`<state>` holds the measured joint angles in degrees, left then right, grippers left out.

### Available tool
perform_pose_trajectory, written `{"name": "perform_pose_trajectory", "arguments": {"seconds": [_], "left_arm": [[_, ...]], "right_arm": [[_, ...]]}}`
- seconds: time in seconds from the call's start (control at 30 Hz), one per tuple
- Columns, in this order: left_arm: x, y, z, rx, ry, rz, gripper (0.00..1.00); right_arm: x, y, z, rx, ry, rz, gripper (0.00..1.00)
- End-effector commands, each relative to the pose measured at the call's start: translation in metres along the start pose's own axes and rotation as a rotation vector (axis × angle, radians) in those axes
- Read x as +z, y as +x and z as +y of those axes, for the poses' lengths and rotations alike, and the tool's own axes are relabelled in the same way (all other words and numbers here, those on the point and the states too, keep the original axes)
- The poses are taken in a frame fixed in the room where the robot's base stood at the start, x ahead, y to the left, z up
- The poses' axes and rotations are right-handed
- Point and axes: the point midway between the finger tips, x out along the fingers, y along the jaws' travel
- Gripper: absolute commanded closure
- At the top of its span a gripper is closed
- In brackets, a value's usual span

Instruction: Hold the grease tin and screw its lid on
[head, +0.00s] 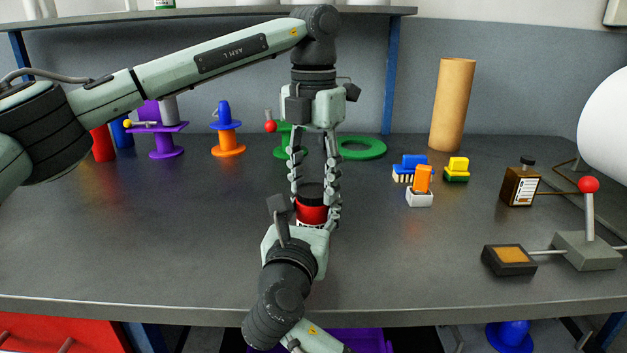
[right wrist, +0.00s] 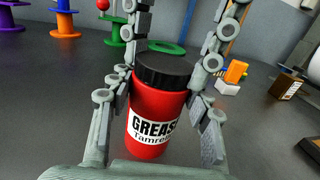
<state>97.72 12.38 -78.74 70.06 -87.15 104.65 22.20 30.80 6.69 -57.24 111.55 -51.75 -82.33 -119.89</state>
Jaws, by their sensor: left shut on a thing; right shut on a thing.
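The red grease tin (head: 311,214) stands upright on the grey table in the middle of the head view. Its white "GREASE" label faces my right wrist camera, where the tin (right wrist: 153,112) shows large. The black lid (right wrist: 163,69) sits on top of the tin, looking level; I cannot tell how far its thread is engaged. My left gripper (head: 313,188) points straight down from above, shut on the lid with a finger on either side. My right gripper (right wrist: 160,112) comes in low from the front, shut on the tin's body. Its fingers partly hide the tin in the head view.
Spools stand at the back left, including an orange and blue one (head: 227,140). A green ring (head: 361,148) lies behind the grippers. Brushes (head: 420,187), a brown bottle (head: 520,184) and a red-knobbed lever (head: 588,225) are to the right. The front left table is clear.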

Motion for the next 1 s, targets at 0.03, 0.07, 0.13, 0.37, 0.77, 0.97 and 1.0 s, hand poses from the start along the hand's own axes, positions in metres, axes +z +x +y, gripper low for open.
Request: {"name": "perform_pose_trajectory", "arguments": {"seconds": [0.03, 0.07, 0.13, 0.37, 0.77, 0.97, 1.0], "left_arm": [[0.0000, 0.0001, 0.0001, 0.000, 0.121, 0.000, 0.89], [0.0000, 0.0002, 0.0001, 0.000, 0.198, 0.000, 0.89], [0.0000, 0.0003, 0.0001, 0.000, 0.374, 0.000, 0.89], [0.0001, 0.0005, 0.0002, 0.000, 0.723, 0.000, 0.89], [0.0001, 0.0005, 0.0002, 0.000, 0.718, 0.000, 0.30], [0.0001, -0.0004, 0.0002, 0.000, 0.717, 0.000, 0.30], [0.0002, -0.0021, 0.0002, 0.001, 0.717, 0.000, 0.30]], "right_arm": [[-0.0002, -0.0001, 0.0001, 0.000, 0.000, 0.000, 1.00], [-0.0002, -0.0001, 0.0001, 0.000, 0.000, 0.000, 1.00], [-0.0002, -0.0001, 0.0001, 0.000, 0.000, 0.000, 1.00], [-0.0002, -0.0001, 0.0001, 0.000, 0.000, 0.000, 1.00], [-0.0002, -0.0001, 0.0001, 0.000, -0.001, 0.000, 1.00], [-0.0002, -0.0001, 0.0001, 0.000, -0.001, 0.000, 1.00], [-0.0002, -0.0001, 0.0001, 0.000, -0.001, 0.000, 1.00]]}}
